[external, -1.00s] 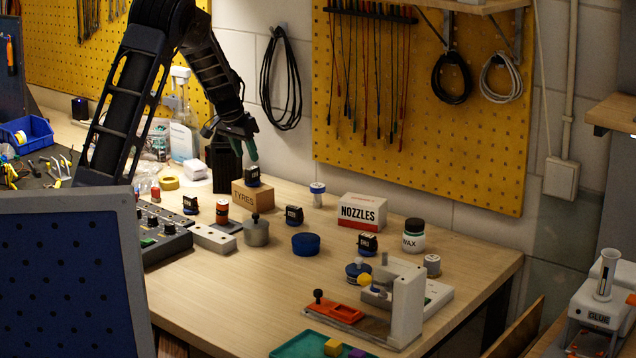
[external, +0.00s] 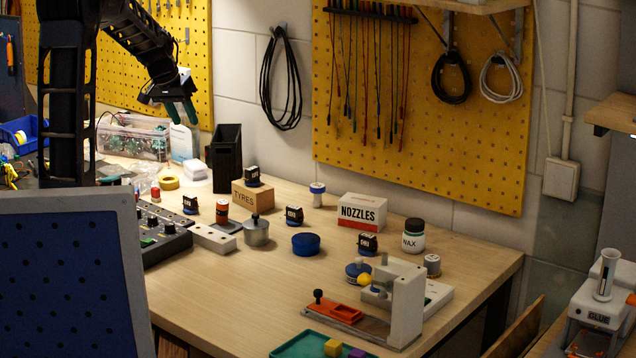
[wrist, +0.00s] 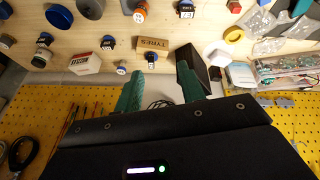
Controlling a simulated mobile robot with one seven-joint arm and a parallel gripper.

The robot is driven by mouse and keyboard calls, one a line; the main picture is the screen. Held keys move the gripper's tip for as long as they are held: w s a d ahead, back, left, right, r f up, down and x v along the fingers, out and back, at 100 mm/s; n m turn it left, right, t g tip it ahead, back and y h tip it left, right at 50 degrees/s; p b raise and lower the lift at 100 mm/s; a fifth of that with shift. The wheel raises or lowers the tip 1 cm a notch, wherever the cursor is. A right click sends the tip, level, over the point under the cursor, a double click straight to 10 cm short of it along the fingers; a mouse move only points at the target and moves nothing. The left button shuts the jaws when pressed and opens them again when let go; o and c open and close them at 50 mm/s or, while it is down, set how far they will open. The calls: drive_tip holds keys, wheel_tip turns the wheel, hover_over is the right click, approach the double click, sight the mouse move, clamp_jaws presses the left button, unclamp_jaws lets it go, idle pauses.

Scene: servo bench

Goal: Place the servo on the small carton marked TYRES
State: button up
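The small carton marked TYRES (external: 262,198) stands on the bench, left of the middle. A small black servo with a white label (external: 252,176) stands upright on top of it. In the wrist view the carton (wrist: 153,43) and the servo (wrist: 152,58) show at the top middle, with the servo against the carton's edge in the picture. My gripper (external: 183,119) is up and to the left of the carton, clear of it. In the wrist view its two green fingers (wrist: 160,72) are apart with nothing between them.
Similar servos (external: 294,215), (external: 190,204) and (external: 367,243) stand on the bench. A tall black bin (external: 227,160) is behind the carton. A NOZZLES box (external: 362,212), a metal pot (external: 256,232) and a blue lid (external: 306,244) stand nearby.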

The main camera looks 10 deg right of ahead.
drive_tip(key=s+a+r+n, duration=0.1)
drive_tip(key=s+a+r, duration=0.2)
drive_tip(key=s+a, duration=0.4)
drive_tip(key=s+a+r+n, duration=0.2)
drive_tip(key=s+a, duration=0.3)
drive_tip(key=s, duration=0.3)
drive_tip(key=s+a+f+n+y, duration=0.1)
drive_tip(key=s+a, duration=0.1)
drive_tip(key=s, duration=0.4)
drive_tip(key=s+a+n+t+y, duration=0.1)
drive_tip(key=s+a, duration=0.2)
drive_tip(key=s, duration=0.3)
drive_tip(key=s+a+f+n+y, duration=0.1)
drive_tip(key=s+a, duration=0.2)
drive_tip(key=s, duration=0.3)
drive_tip(key=shift+f+y, duration=0.3)
